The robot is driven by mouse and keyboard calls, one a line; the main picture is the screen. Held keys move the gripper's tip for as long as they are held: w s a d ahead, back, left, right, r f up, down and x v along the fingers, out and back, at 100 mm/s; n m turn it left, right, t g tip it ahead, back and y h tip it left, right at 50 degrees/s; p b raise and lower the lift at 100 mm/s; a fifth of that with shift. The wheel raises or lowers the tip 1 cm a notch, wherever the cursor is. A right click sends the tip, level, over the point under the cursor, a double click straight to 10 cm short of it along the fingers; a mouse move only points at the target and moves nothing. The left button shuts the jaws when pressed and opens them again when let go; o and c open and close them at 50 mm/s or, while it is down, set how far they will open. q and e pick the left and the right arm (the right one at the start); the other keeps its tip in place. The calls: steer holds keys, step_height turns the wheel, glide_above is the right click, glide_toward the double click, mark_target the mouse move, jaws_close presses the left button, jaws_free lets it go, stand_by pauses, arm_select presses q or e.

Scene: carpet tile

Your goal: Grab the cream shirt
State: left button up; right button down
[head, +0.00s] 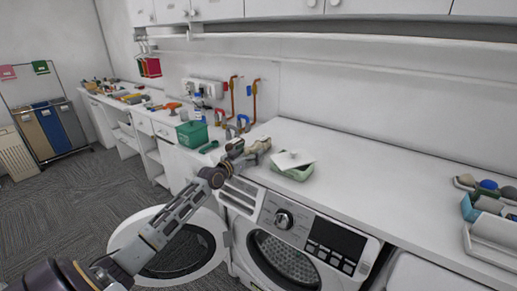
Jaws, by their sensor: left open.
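My left gripper (236,150) reaches in from the left, over the counter's front edge above the washing machine. It is open. A small beige, cream-coloured bundle (259,146) lies on the counter just beyond its fingertips; it looks like the cream shirt, but it is too small to be sure. I cannot tell whether the fingers touch it. My right gripper is not in view.
The washing machine (320,245) stands under the white counter (375,178), its round door (205,268) swung open to the left beneath my arm. A green bin (192,134) and bottles stand behind-left. Pipes rise at the wall.

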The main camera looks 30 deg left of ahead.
arm_select(q)
steer(key=shift+w, duration=0.55)
steer(key=shift+w+d, duration=0.1)
steer(key=shift+w, duration=0.35)
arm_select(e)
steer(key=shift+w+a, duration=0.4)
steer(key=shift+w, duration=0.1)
arm_select(q)
steer(key=shift+c, duration=0.5)
